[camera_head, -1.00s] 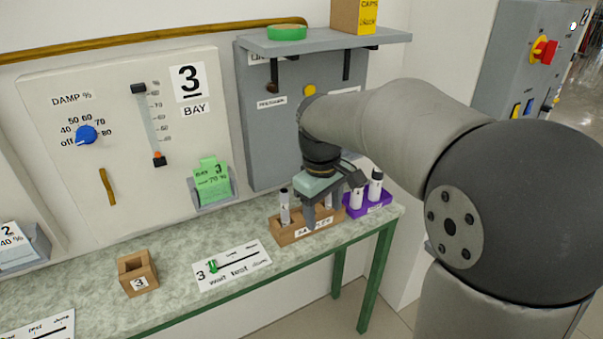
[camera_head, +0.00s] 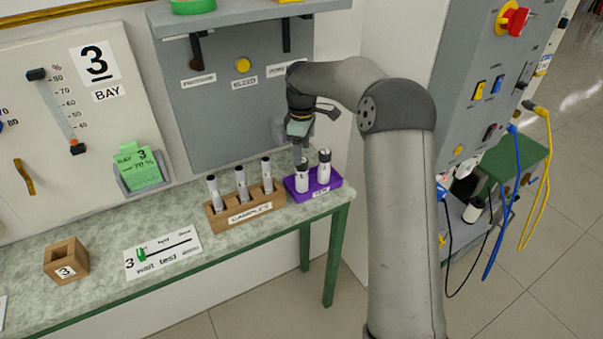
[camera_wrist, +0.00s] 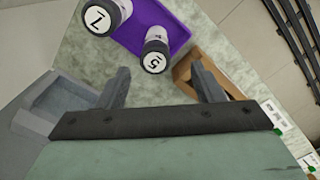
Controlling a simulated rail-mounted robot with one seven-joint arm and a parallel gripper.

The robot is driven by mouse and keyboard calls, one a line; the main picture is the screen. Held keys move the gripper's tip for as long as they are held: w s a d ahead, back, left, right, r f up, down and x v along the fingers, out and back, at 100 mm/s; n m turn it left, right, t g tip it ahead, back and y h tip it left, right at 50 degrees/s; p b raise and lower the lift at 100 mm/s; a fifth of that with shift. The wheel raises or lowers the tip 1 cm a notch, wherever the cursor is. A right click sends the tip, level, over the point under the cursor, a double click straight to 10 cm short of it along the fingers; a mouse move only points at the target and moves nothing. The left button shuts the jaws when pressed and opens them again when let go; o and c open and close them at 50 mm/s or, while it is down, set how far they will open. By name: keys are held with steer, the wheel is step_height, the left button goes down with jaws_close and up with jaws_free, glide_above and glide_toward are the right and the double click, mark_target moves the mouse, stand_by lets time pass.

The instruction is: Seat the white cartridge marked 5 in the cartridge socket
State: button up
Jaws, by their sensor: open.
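The cartridge marked 5 (camera_wrist: 155,58) stands upright in a purple tray (camera_wrist: 172,35), its numbered end facing up in the wrist view. In the head view it appears to be the left white cartridge (camera_head: 302,180) with a black top. A second cartridge, its mark looking like 7 (camera_wrist: 98,17), stands beside it. My gripper (camera_wrist: 160,70) is open; its fingers lie on either side of the 5 in the picture, with nothing held. In the head view my gripper (camera_head: 298,152) hangs just above the tray. I cannot tell which thing is the cartridge socket.
A wooden SAMPLES rack (camera_head: 249,213) with three white tubes stands left of the tray. A wooden block marked 3 (camera_head: 66,262) and a test card (camera_head: 163,249) lie further left. A grey panel (camera_head: 235,110) rises behind. A grey recessed fixture (camera_wrist: 62,105) shows at left in the wrist view.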

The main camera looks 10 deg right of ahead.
mark_target(302, 168)
steer(key=f+p, duration=0.1)
steer(key=f, duration=0.1)
steer(key=f+p, duration=0.1)
steer(key=f, duration=0.5)
steer(key=shift+w+f+p, duration=0.15)
steer(key=shift+w+p, duration=0.15)
steer(key=shift+p, duration=0.1)
steer(key=c, duration=1.1)
